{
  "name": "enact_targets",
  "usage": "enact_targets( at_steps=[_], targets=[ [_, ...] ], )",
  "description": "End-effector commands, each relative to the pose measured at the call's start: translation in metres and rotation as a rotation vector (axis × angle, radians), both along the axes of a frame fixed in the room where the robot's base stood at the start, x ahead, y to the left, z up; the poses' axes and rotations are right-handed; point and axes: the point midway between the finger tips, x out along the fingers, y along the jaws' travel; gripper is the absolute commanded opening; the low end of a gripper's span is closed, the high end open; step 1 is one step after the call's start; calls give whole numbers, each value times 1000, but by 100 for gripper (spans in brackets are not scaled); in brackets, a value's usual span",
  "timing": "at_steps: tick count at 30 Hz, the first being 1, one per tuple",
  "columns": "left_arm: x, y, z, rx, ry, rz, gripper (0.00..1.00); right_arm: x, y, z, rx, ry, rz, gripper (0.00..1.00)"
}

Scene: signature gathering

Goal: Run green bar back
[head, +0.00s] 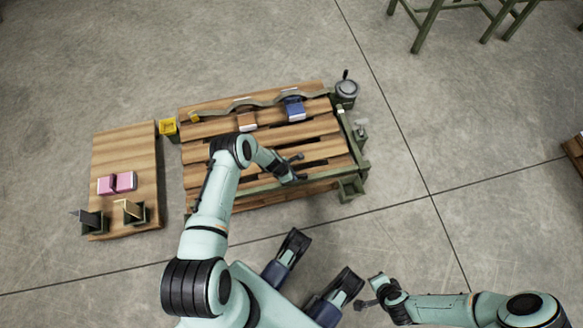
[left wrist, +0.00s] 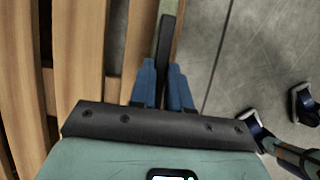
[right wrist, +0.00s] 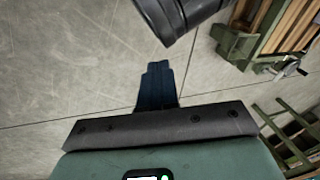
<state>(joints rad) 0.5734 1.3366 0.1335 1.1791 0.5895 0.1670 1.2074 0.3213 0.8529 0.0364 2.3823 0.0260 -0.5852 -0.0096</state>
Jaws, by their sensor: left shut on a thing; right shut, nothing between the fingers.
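The green bar (head: 262,187) runs along the front edge of the slatted wooden table (head: 205,155), nearly left to right in the head view. My left gripper (head: 299,168) is over the front right part of the table. In the left wrist view, my left gripper (left wrist: 163,75) is shut on a dark upright part of the green bar (left wrist: 163,35), with a blue finger on each side. My right gripper (head: 362,304) is in front of the table, away from it. The right wrist view shows its fingers (right wrist: 157,85) shut and empty.
A grey curved strip crosses the table's back, with a blue block (head: 294,109) and a brown block (head: 247,121) by it. A crank drum (head: 346,90) is at the back right corner. A side board (head: 125,155) holds pink blocks (head: 117,183). A yellow box (head: 168,127) stands between.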

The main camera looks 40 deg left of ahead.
Motion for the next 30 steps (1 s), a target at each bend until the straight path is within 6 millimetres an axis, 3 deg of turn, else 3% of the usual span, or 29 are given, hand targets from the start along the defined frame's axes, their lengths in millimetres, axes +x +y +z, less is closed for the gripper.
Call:
enact_targets(
  at_steps=[10,11,12,13,23,30],
  targets=[
    [-4,-6,-1,-14,10,-2,0,-1,0,0,1,2,1,0],
    [-4,-6,-1,-14,10,-2,23,-1,0,0,1,2,1,0],
    [-5,-6,-1,-15,11,-2,36,-1,0,0,1,2,1,0],
    [-4,-6,-1,-14,10,-2,43,-1,0,0,0,1,0,0],
    [-3,-3,2,-8,5,-1,43,-1,1,2,2,4,1,0],
    [-13,7,38,-8,4,2,43,-24,12,21,30,61,25,0]
  ],
)
